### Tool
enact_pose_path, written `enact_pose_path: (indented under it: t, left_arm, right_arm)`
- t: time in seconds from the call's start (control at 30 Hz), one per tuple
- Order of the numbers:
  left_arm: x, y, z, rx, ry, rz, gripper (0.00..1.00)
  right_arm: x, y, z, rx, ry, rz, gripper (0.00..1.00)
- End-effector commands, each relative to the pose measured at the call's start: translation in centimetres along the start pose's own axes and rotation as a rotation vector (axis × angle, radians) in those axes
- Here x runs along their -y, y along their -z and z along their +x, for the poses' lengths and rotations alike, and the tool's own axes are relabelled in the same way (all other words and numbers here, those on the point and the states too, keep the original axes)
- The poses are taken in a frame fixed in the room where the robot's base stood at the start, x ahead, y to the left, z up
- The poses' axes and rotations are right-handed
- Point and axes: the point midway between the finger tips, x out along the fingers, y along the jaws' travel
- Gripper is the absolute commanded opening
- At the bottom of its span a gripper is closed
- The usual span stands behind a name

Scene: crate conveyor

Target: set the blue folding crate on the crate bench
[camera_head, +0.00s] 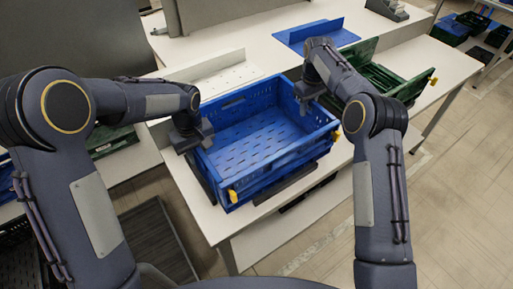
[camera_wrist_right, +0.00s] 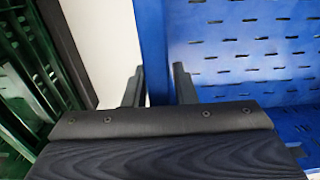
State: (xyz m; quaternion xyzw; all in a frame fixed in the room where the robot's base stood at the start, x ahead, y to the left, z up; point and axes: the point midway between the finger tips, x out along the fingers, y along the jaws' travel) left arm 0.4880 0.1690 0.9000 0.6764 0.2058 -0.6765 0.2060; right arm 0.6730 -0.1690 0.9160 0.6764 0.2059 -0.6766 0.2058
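The blue folding crate (camera_head: 262,166) stands unfolded and empty on a white-topped bench (camera_head: 205,205) in the middle of the head view, with yellow latches at its near corners. My left gripper (camera_head: 194,136) is at its left wall; whether its fingers are shut is hidden. My right gripper (camera_head: 306,100) is at the right wall. In the right wrist view my right gripper (camera_wrist_right: 159,88) is open, with one finger on each side of the blue wall (camera_wrist_right: 152,45). The perforated crate floor (camera_wrist_right: 245,50) shows on the right there.
A green crate (camera_head: 391,86) stands close to the right, with a yellow latch. Another green crate (camera_head: 112,142) is at left. A dark mat (camera_head: 158,240) lies on the floor.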

Motion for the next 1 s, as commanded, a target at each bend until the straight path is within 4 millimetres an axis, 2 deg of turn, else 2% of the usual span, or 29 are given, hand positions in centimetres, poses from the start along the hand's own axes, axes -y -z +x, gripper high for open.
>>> enact_pose_path:
  t: [0.03,0.17,0.2,0.73,1.0]
  left_arm:
    - [0.0,0.0,0.0,0.000,0.000,0.000,0.18]
    - [0.0,0.0,0.0,0.000,0.000,0.000,0.01]
    - [0.0,0.0,0.0,0.000,0.000,0.000,0.00]
    - [0.0,0.0,-0.3,-0.001,-0.002,0.000,0.00]
    - [0.0,0.1,-2.3,-0.002,-0.002,0.000,0.00]
  right_arm:
    - [0.0,0.0,0.0,0.000,0.000,0.000,0.18]
    - [0.0,0.0,0.0,0.000,0.000,0.000,0.01]
    - [0.0,0.0,0.0,0.000,0.000,0.000,0.00]
    - [0.0,0.1,-0.3,-0.003,-0.001,0.000,0.00]
    - [0.0,0.1,-2.4,-0.004,-0.002,0.000,0.00]
